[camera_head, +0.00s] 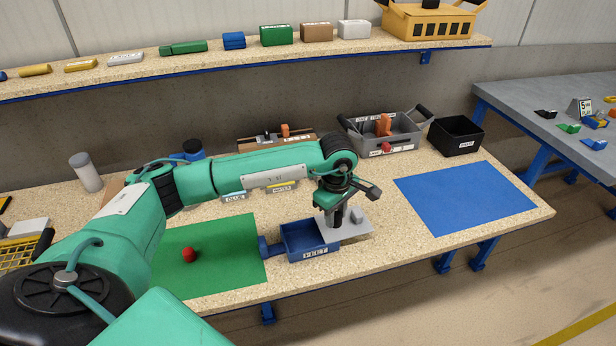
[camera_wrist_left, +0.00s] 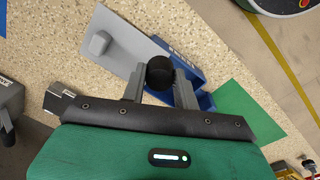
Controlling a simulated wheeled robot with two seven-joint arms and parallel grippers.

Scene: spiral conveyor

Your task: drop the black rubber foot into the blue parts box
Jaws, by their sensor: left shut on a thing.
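The black rubber foot (camera_wrist_left: 160,72) is a dark round piece between the fingertips of my left gripper (camera_wrist_left: 160,86) in the left wrist view. The left gripper is shut on it. In the head view this gripper (camera_head: 338,217) points down over the light grey plate (camera_head: 361,233), just right of the blue parts box; the foot cannot be made out clearly there. The blue parts box (camera_head: 289,233) stands at the front of the bench, open at the top, with a label on its front. The box also shows in the left wrist view (camera_wrist_left: 207,103), partly hidden behind a finger. My right gripper is not in view.
A green mat (camera_head: 222,270) with a red ball (camera_head: 188,255) lies left of the box. A blue mat (camera_head: 465,198) lies clear at right. A grey tote (camera_head: 405,141) and a black bin (camera_head: 456,136) stand behind. A shelf (camera_head: 230,62) runs above.

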